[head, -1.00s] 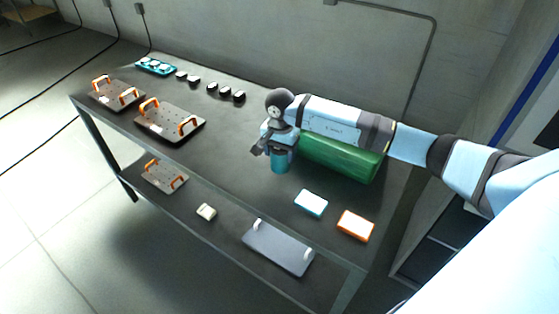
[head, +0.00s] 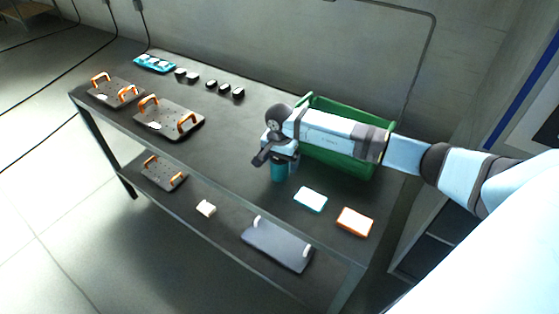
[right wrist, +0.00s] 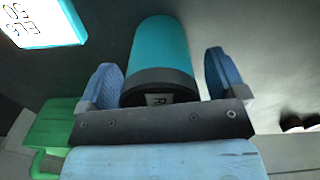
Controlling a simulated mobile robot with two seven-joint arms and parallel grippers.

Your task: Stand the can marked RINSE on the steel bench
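The teal can (head: 279,172) with a dark end band stands upright on the dark steel bench (head: 225,140), in front of the green crate. In the right wrist view the can (right wrist: 160,55) lies between the fingers, and only an R of its label shows. My right gripper (head: 279,158) is around the can's upper part. In the right wrist view the gripper (right wrist: 165,80) is open, with a narrow gap between finger and can on each side. My left gripper is not in view.
The green crate (head: 350,165) stands right behind the can. Plates with orange handles (head: 168,118) and several small black blocks (head: 225,89) occupy the left. The bench middle is clear.

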